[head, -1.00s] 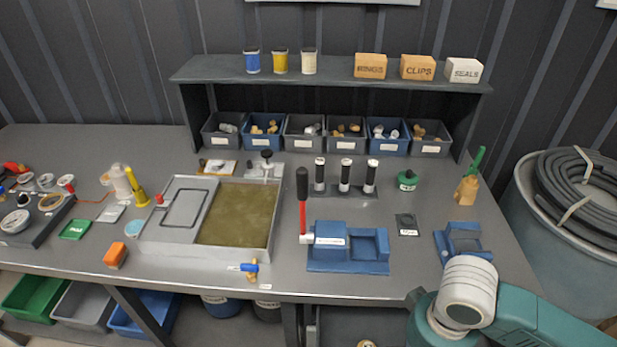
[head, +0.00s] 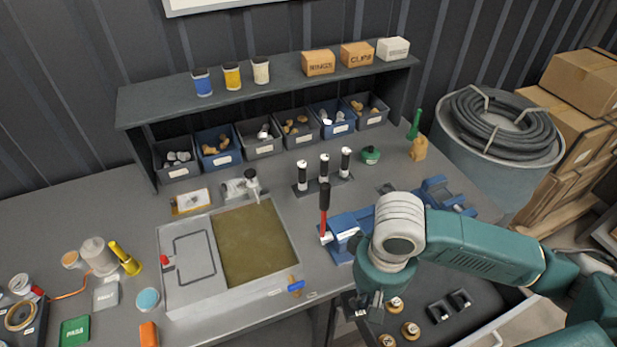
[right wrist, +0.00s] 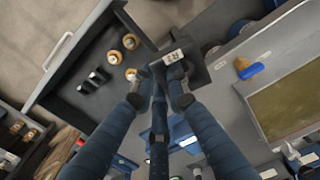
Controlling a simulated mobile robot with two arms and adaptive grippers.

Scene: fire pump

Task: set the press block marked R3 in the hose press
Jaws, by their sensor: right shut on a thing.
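The hose press (head: 343,222), a blue base with a red lever and black handle, stands on the bench near its front edge. My right arm covers its right part. My right gripper (head: 362,303) points down in front of the bench edge, over the open drawer. In the right wrist view my right gripper (right wrist: 160,82) is shut on a dark block (right wrist: 194,66) with a white label (right wrist: 173,57) that seems to read R3. The block is clear of the press. My left gripper is not in view.
The open drawer (head: 465,334) holds brass rings (head: 411,329) and small black blocks (head: 449,303). A blue fixture (head: 445,192) sits right of the press. A tray (head: 183,296) stands to the left. Black-and-white posts (head: 324,170) stand behind the press.

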